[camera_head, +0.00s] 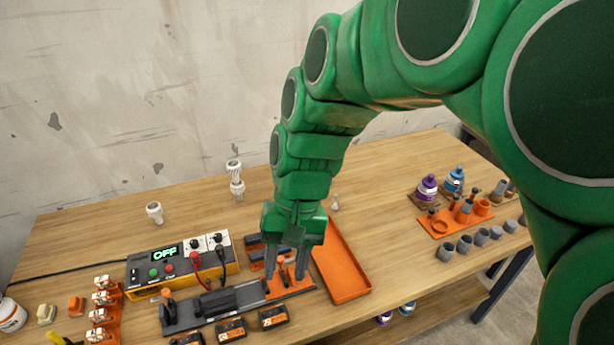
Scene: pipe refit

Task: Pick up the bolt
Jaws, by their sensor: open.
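My gripper (286,272) points down with its two fingers apart, over the orange right end (296,290) of a long dark fixture (240,297). Small grey and dark parts show between and behind the fingers, too small to tell whether one is the bolt. Nothing is clearly held. Small pale metal pieces stand on the table behind: one at the left (154,212), a stacked-looking pair (236,180) in the middle, and a small one (335,203) right of my gripper. I cannot tell for sure which piece is the bolt.
An empty orange tray (343,284) lies close right of my gripper. A yellow power box (180,268) reading OFF stands left, with cables. Black-and-orange blocks (230,329) line the front. Bottles (427,187) and an orange rack (455,219) with grey cups stand right. The back table is mostly clear.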

